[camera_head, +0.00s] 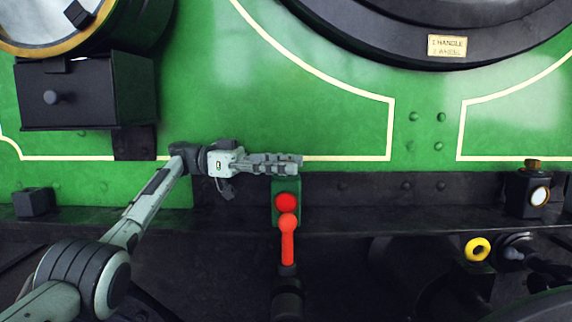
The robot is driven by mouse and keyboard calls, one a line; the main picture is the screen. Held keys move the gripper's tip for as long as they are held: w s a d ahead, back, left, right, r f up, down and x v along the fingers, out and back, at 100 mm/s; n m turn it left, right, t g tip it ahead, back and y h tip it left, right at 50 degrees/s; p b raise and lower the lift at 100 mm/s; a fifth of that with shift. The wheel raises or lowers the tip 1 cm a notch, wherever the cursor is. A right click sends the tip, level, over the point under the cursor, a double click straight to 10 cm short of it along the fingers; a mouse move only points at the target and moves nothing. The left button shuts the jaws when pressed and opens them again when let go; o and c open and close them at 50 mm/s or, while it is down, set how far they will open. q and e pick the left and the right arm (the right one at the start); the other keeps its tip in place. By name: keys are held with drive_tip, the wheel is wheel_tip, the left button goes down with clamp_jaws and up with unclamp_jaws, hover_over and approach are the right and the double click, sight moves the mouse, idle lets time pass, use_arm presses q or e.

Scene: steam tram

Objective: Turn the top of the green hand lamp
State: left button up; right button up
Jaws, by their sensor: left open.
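The green hand lamp (295,215) stands at the middle of the picture on the dark ledge, with a round red lens on its front. My left gripper (300,164) reaches in from the left and lies level across the lamp's top. Its fingers point right and are open, one seen behind or over the other. The fingers hide the lamp's top, and I cannot tell whether they touch it. My right gripper is not in view.
A red-knobbed lever (288,240) stands upright in front of the lamp and covers its lower part. A black lamp (529,192) is at the right, a black box (88,95) at the left. The green panel (330,125) rises behind. The ledge (400,218) right of the lamp is clear.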

use_arm(q)
drive_tip(key=shift+r, duration=0.1)
wheel_tip(320, 180, up, 10)
drive_tip(key=shift+f, duration=0.1)
idle(0.3)
